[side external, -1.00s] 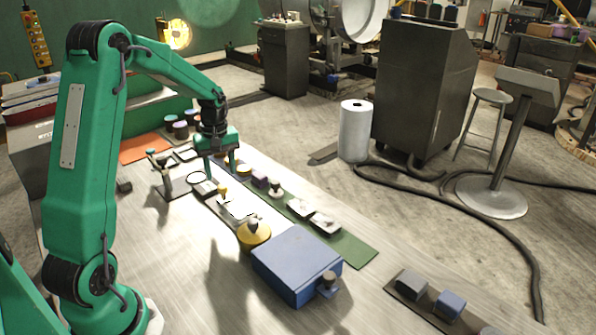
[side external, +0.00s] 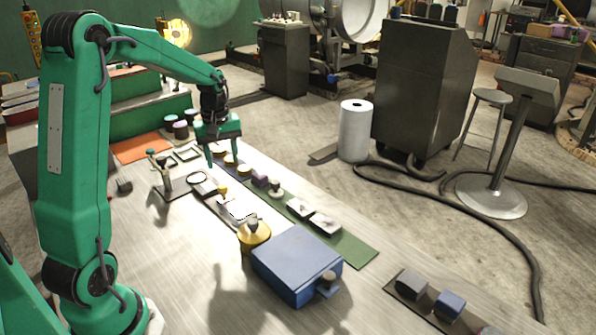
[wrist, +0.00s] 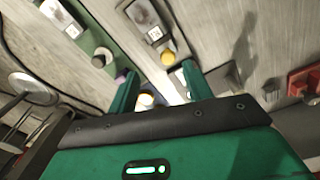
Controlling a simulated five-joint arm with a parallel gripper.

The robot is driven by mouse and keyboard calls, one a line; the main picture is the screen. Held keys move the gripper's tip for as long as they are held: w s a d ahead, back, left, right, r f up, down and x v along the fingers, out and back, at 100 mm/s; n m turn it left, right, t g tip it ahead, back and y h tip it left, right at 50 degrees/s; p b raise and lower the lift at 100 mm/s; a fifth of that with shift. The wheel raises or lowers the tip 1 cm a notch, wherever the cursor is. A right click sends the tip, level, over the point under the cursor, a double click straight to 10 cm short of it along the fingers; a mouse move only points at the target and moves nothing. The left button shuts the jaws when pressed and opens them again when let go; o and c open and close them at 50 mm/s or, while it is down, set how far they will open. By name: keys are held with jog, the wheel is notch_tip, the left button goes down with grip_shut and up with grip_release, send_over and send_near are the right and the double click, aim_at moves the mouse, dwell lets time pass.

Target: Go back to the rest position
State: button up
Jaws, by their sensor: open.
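My green gripper (side external: 220,158) hangs fingers down above the far part of the bench, over the strips of small parts. Its fingers are apart with nothing between them. In the wrist view my gripper (wrist: 160,88) also shows spread fingers, with a small yellow-and-white piece and a yellow knob (wrist: 168,58) seen beyond them. My upper arm stands upright at the left and my forearm reaches across to the right.
A blue box (side external: 297,265) and a yellow domed piece (side external: 254,234) stand on the bench. A green mat (side external: 345,247) holds several small blocks. A small stand (side external: 163,175) is left of my gripper. A dark tray (side external: 410,300) lies front right.

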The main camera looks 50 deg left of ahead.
jog(key=s+d+r+m+t, duration=0.2)
jog(key=s+d+r+m, duration=0.3)
jog(key=d, duration=0.6)
jog(key=s+d+r+m+t, duration=0.3)
jog(key=s+d+r+m, duration=0.2)
jog(key=s+d+m, duration=0.3)
jog(key=s+d, duration=0.2)
jog(key=s, duration=0.1)
jog(key=shift+d+m, duration=0.35)
jog(key=shift+m, duration=0.05)
